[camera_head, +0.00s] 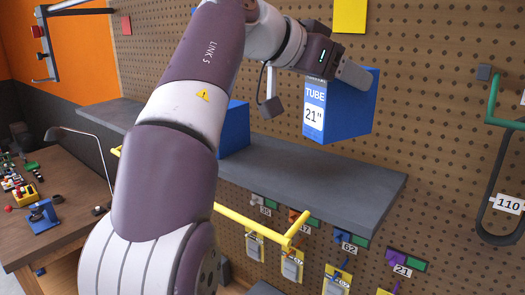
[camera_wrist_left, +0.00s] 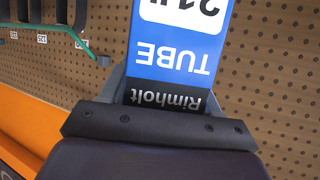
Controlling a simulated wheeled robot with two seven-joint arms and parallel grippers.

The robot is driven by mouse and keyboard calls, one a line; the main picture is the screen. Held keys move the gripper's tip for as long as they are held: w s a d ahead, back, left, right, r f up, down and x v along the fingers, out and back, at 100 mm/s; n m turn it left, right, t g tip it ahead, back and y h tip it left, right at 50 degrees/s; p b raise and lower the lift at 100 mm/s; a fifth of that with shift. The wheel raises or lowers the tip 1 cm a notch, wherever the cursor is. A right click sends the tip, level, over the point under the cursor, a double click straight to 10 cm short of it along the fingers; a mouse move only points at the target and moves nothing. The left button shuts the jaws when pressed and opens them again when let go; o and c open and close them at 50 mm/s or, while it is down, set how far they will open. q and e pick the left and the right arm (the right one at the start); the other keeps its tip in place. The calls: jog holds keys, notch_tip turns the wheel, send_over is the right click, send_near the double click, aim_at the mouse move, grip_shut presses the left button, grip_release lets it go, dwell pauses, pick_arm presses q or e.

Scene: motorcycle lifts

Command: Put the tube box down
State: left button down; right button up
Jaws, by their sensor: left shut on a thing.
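The blue tube box (camera_head: 350,110), with a white "21"" label and the word TUBE, is upright in the head view. My left gripper (camera_head: 348,74) is shut on its upper end. The box appears raised over the right part of the grey shelf (camera_head: 320,187); its exact gap to the shelf is hard to judge. In the left wrist view the tube box (camera_wrist_left: 175,55) shows upside down with "Rimholt" on a black band, between the fingers of my left gripper (camera_wrist_left: 165,88). My right gripper is not in view.
Another blue box (camera_head: 234,130) stands on the shelf, partly hidden by my left arm. The shelf's right part is bare. A yellow rail (camera_head: 255,225) and numbered tags hang below. A green-and-dark hook (camera_head: 490,170) is at right; a cluttered workbench (camera_head: 75,200) at left.

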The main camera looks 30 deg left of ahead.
pick_arm(q)
jog(key=w+a+f, duration=0.3)
jog(key=a+f, duration=0.8)
jog(key=a, duration=0.3)
jog(key=shift+w+a, duration=0.15)
jog(key=shift+c, duration=1.5)
grip_release()
jog(key=shift+w, duration=0.15)
jog(key=shift+o, duration=0.3)
jog(key=shift+d, duration=0.35)
jog(key=b+v, duration=0.1)
jog(key=v, duration=1.1)
jog(key=shift+s+a+b, duration=0.15)
jog(key=shift+s+b, duration=0.1)
jog(key=shift+b, duration=0.05)
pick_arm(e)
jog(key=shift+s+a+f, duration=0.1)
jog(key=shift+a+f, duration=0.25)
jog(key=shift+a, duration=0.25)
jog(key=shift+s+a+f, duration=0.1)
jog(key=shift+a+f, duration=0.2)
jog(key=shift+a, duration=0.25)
